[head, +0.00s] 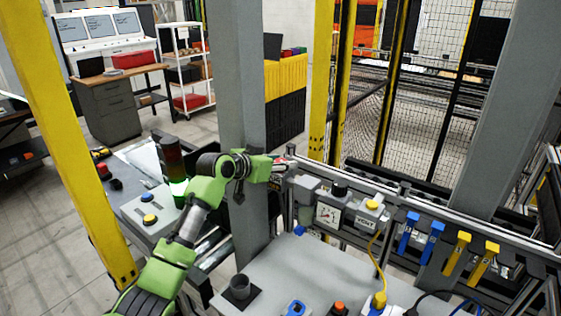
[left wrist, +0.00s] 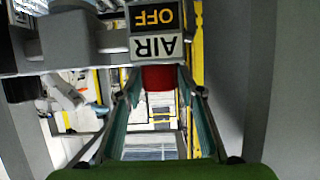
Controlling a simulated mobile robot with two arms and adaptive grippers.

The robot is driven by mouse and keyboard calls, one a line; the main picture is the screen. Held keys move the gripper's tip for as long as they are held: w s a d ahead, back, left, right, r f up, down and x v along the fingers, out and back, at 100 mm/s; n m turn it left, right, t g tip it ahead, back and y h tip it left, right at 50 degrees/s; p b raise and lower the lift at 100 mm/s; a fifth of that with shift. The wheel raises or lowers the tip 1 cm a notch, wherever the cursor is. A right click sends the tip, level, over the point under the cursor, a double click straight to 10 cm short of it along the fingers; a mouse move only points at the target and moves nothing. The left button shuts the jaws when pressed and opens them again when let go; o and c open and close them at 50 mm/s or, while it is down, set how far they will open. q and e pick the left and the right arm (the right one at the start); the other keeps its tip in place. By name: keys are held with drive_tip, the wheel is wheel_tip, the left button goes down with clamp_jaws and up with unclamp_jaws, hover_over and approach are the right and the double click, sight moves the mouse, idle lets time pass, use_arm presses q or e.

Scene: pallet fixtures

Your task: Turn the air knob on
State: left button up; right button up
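The air knob is red (left wrist: 159,77) and shows in the left wrist view just below an upside-down sign (left wrist: 157,32) reading AIR and OFF. My left gripper (left wrist: 160,84) has its two fingers on either side of the knob, with the knob between the tips. The fingers look apart, with thin gaps beside the knob; I cannot tell whether either one touches it. In the head view my left gripper (head: 283,165) is at the left end of the grey rail, by the grey post, and hides most of the knob. My right gripper is not in view.
The grey post (head: 238,90) stands close beside my left arm. A gauge box (head: 328,213) and blue and yellow clamps (head: 456,252) hang along the rail. A grey table (head: 262,272) with a dark cup (head: 240,287) is in front. A yellow post (head: 75,140) stands at left.

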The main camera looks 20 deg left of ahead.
use_arm(q)
drive_tip(key=c, duration=0.8)
